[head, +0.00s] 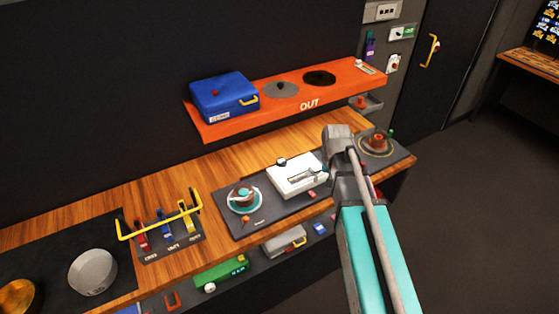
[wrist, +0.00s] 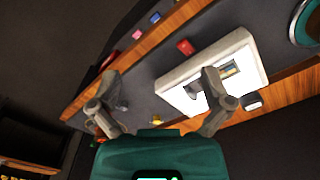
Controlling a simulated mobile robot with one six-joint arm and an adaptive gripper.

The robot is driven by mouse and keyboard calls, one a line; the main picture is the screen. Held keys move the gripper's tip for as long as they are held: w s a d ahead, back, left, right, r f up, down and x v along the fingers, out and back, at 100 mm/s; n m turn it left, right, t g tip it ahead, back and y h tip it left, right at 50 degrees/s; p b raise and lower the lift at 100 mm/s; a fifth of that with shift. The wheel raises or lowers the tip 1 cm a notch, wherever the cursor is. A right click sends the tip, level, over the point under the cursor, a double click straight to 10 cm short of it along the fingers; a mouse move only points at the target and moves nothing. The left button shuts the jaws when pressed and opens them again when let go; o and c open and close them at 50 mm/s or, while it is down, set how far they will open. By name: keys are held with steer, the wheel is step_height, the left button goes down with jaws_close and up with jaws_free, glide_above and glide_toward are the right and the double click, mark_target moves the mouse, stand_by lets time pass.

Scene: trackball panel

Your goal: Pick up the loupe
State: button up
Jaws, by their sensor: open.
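I cannot pick out the loupe with certainty in either view. A small dark, round-sided piece with a pale top (wrist: 252,101) sits against the edge of the white box (wrist: 238,50) in the wrist view. It also shows in the head view (head: 281,161), beside the white box (head: 285,180), but I cannot tell whether it is the loupe. In the head view my arm hides the gripper's fingers.
An orange shelf (head: 290,108) marked OUT overhangs the wooden bench (head: 170,190) and carries a blue case (head: 225,97). A round teal-rimmed dial (head: 244,198) lies left of the box.

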step_height(320, 180, up, 7)
steer(key=m+p, duration=0.1)
steer(key=p, duration=0.5)
glide_above(282, 161)
steer(key=shift+s, duration=0.2)
step_height(282, 161, down, 9)
steer(key=b, duration=0.8)
steer(key=shift+r+b, duration=0.2)
steer(key=shift+b, duration=0.2)
steer(key=shift+w+a+f+b, duration=0.1)
steer(key=shift+w+f+b, duration=0.05)
steer(key=shift+f+b, duration=1.15)
steer(key=shift+w+a+f+b, duration=0.1)
steer(key=shift+f+b, duration=1.2)
steer(key=shift+d, duration=0.1)
steer(key=shift+c, duration=0.2)
